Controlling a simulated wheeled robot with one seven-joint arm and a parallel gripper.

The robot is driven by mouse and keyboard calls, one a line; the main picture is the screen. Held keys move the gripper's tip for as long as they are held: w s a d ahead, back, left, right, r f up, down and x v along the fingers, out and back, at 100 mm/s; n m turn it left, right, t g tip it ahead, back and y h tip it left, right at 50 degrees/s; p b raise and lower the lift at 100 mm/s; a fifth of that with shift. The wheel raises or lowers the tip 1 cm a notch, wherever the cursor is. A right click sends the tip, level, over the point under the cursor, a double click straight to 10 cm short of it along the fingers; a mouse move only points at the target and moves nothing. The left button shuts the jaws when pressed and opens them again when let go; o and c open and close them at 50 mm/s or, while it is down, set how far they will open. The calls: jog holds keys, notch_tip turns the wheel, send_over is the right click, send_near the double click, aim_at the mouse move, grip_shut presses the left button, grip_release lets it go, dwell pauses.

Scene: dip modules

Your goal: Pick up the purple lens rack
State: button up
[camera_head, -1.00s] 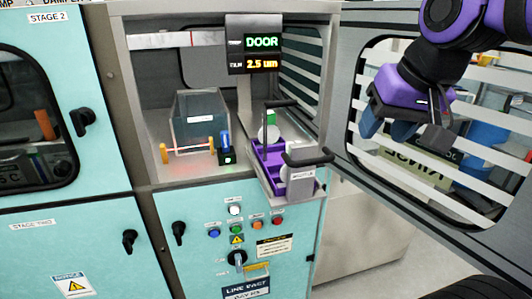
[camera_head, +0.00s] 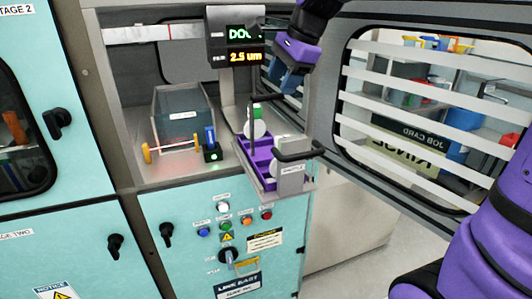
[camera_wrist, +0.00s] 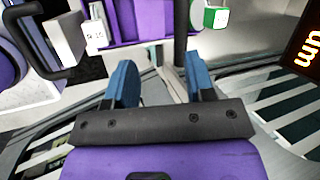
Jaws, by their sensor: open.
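The purple lens rack (camera_head: 262,160) sits at the front right of the open cabinet bay. It has grey-white end pieces, round white parts and black bar handles at its far and near ends. In the wrist view the purple rack (camera_wrist: 153,18) is at the top, beyond my fingers, with a black handle at the left. My gripper (camera_head: 287,76) is above and slightly right of the rack, beside the display. In the wrist view its two blue fingers (camera_wrist: 160,84) are apart with nothing between them. The rack's far side is partly hidden.
The display (camera_head: 235,42) hangs close to the left of my gripper. The slatted door (camera_head: 400,110) stands open at the right. A clear tank (camera_head: 182,115), an orange-ended bar (camera_head: 175,148) and a small blue-black device (camera_head: 211,145) stand left of the rack.

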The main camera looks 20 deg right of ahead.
aim_at(265, 100)
jog(key=shift+w+a+f+m, duration=0.15)
jog(key=shift+w+m, duration=0.2)
jog(key=shift+w, duration=0.25)
jog(key=shift+w+a+f+m, duration=0.15)
jog(key=shift+w+m, duration=0.2)
jog(key=shift+w, duration=0.25)
jog(key=shift+w+f, duration=0.15)
jog(key=x, duration=0.7)
jog(key=shift+w, duration=0.2)
